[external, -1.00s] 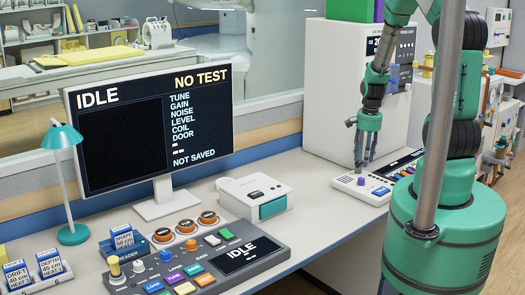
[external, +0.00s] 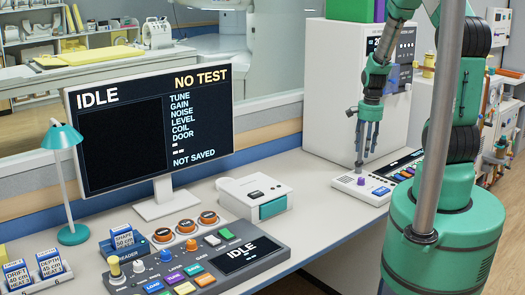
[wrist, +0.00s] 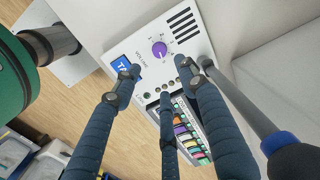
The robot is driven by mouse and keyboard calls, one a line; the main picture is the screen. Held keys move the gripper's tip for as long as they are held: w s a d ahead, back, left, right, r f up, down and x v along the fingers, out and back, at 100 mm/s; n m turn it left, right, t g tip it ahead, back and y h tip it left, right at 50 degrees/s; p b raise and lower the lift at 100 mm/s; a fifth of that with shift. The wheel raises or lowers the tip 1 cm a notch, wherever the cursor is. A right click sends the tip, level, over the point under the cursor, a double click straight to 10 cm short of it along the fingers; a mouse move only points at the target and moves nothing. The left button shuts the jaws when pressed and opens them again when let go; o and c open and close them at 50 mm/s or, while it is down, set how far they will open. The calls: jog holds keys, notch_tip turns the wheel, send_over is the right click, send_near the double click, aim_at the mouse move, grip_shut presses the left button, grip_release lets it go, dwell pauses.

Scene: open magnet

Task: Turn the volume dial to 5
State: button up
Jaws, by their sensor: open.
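The volume dial is a small purple knob (wrist: 159,49) on a white panel (wrist: 186,62), ringed by small numbers and beside the word VOLUME. The number it is set to is too small to read. In the external view the dial (external: 361,181) sits on the low white console (external: 347,184) at the right of the counter. My gripper (external: 366,163) points down over this console with its fingers spread. In the wrist view my gripper (wrist: 158,78) shows three dark fingers apart, nothing between them, close to the dial. I cannot tell whether any finger touches the panel.
A blue TALK button (wrist: 124,66) and a row of coloured keys (wrist: 184,130) share the console. A tall white cabinet (external: 335,90) stands close behind. A white box (external: 254,193), a monitor (external: 150,125) and a grey control desk (external: 195,262) stand to the left.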

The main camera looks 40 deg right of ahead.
aim_at(352, 178)
jog(key=shift+d+r+m+b, duration=0.1)
jog(key=shift+r+m+b, duration=0.4)
jog(key=shift+b, duration=0.7)
jog(key=shift+f, duration=0.15)
jog(key=f+b, duration=0.1)
jog(key=f, duration=0.3)
jog(key=f+b, duration=0.1)
jog(key=f, duration=0.4)
jog(key=f+b, duration=0.1)
jog(key=f, duration=0.3)
jog(key=shift+w+f, duration=0.25)
jog(key=shift+r, duration=0.1)
grip_shut()
